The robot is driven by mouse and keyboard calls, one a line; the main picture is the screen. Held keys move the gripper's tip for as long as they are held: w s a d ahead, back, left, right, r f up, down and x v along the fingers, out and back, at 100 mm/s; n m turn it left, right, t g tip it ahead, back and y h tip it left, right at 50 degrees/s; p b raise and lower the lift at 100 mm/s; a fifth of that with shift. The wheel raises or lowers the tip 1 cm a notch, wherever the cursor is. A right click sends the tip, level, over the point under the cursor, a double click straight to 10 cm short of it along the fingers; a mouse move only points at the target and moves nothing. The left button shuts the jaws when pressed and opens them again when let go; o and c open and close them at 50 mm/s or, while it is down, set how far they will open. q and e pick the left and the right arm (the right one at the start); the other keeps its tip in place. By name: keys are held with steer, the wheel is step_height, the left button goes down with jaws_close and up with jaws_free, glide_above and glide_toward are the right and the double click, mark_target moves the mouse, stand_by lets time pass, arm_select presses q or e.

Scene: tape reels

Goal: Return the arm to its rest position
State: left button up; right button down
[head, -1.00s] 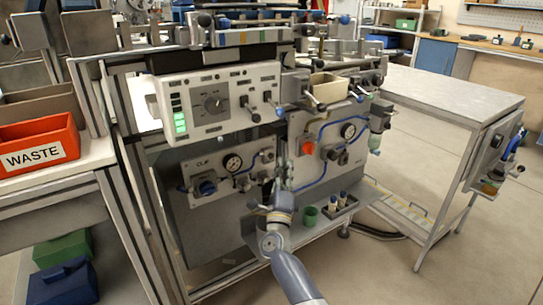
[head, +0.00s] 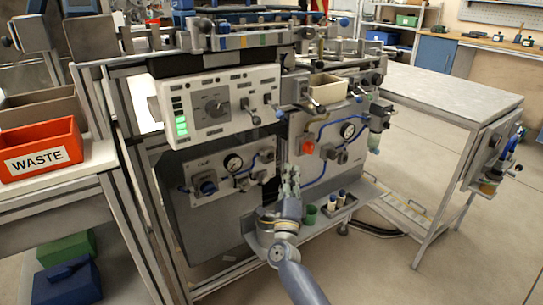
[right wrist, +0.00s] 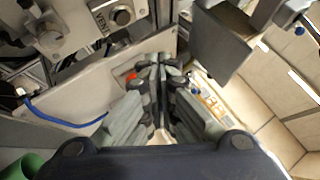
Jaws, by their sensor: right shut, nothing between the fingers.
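My right gripper (head: 290,178) is in front of the machine's lower panels in the head view, its fingers pointing up and away from me. In the right wrist view its fingers (right wrist: 160,88) come together at the tips. It is shut and empty. My right arm comes in from the bottom of the head view. My left gripper is not in view.
The machine has a control panel (head: 220,104) with green lights and a lower gauge panel (head: 229,170). A green cup (head: 309,215) and a small vial rack (head: 341,208) stand close to the right of my gripper. A red WASTE bin (head: 40,150) is at left, a grey table (head: 452,92) at right.

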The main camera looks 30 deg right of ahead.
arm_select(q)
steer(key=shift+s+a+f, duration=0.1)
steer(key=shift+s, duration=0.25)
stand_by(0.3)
